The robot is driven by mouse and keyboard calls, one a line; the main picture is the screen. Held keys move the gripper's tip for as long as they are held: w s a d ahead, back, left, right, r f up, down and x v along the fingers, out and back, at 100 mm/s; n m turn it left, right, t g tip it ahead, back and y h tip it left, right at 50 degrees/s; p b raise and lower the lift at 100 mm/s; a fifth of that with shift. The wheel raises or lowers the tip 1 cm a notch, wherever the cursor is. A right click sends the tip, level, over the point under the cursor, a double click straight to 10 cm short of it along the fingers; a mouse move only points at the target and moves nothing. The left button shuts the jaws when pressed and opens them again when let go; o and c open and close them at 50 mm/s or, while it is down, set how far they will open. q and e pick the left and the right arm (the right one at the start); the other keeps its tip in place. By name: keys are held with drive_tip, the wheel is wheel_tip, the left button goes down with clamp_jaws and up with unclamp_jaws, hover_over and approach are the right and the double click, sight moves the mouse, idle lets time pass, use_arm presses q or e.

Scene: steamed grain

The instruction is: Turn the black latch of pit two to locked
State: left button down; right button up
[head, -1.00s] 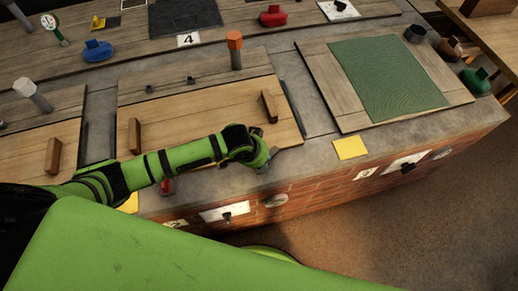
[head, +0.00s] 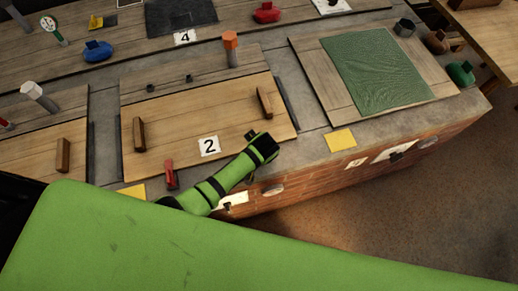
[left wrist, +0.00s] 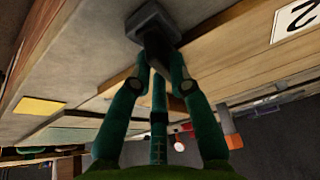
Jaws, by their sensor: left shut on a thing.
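Pit two is the wooden lid (head: 180,120) with two wooden handles and a white "2" plate (head: 209,146) near its front edge. In the left wrist view the black latch (left wrist: 152,22) is a dark grey block with a dark lever, by the lid's edge. My left gripper (left wrist: 160,68) is shut with its green fingers around that lever. In the head view my left wrist and hand cover the latch at the lid's front right corner, so its turned position cannot be read there. My right gripper is out of view.
A red latch (head: 170,174) stands at the lid's front left. Yellow squares lie on the stone edge, one at the right (head: 340,139). A green mat (head: 385,75) covers the pit to the right. An orange-topped post (head: 231,50) stands behind pit two.

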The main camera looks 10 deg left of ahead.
use_arm(q)
drive_tip(key=shift+n+y, duration=0.3)
drive_tip(key=shift+n, duration=0.6)
drive_tip(key=c, duration=1.1)
unclamp_jaws()
drive_tip(key=shift+c, duration=0.2)
drive_tip(key=v, duration=1.2)
drive_tip(key=shift+w, duration=0.15)
